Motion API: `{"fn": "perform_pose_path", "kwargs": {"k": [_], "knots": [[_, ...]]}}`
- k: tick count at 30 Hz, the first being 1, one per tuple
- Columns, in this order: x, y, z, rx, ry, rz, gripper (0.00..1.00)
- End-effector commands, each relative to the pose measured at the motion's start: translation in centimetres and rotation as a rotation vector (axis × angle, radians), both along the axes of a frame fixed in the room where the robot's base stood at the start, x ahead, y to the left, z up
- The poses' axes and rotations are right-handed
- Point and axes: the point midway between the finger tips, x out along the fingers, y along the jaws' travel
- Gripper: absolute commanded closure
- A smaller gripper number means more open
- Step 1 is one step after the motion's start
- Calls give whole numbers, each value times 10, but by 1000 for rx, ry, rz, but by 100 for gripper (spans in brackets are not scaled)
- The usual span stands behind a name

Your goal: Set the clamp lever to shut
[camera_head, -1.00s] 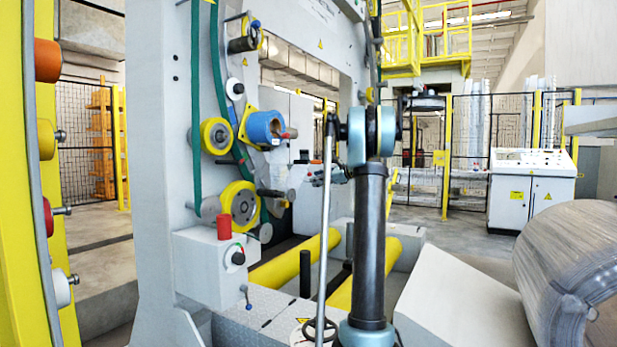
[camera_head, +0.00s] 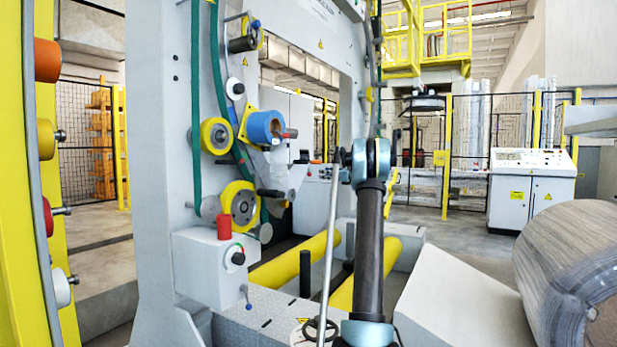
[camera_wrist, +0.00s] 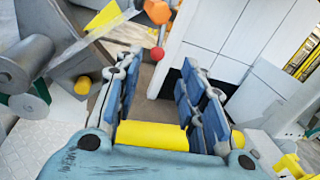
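I cannot tell for certain which part is the clamp lever. In the head view, a short red-tipped handle (camera_head: 289,133) sticks out beside the blue roll (camera_head: 264,128), and a dark handle (camera_head: 271,193) sits lower on the grey machine frame. A small blue-knobbed lever (camera_head: 248,303) hangs below the control box. In the wrist view, my gripper (camera_wrist: 160,65) has its two blue fingers apart with nothing between them. A red ball (camera_wrist: 157,54) and an orange part (camera_wrist: 158,11) show beyond the fingertips. My gripper is not clearly visible in the head view.
The grey control box (camera_head: 215,268) carries a red cylinder (camera_head: 224,226). Yellow rollers (camera_head: 295,262) lie behind it. The floor (camera_head: 460,230) behind the coil looks clear.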

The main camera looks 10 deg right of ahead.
Motion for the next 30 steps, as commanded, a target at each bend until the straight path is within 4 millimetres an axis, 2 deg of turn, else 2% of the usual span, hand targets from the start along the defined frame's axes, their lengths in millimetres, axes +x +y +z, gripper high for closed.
{"fn": "perform_pose_path", "kwargs": {"k": [9, 18, 24, 30], "knots": [[43, 39, -1, -1, 0, 2, 63], [79, 69, 0, -1, -1, 1, 63], [91, 79, 0, -1, -1, 0, 63], [94, 82, 0, -1, 0, 0, 63]]}}
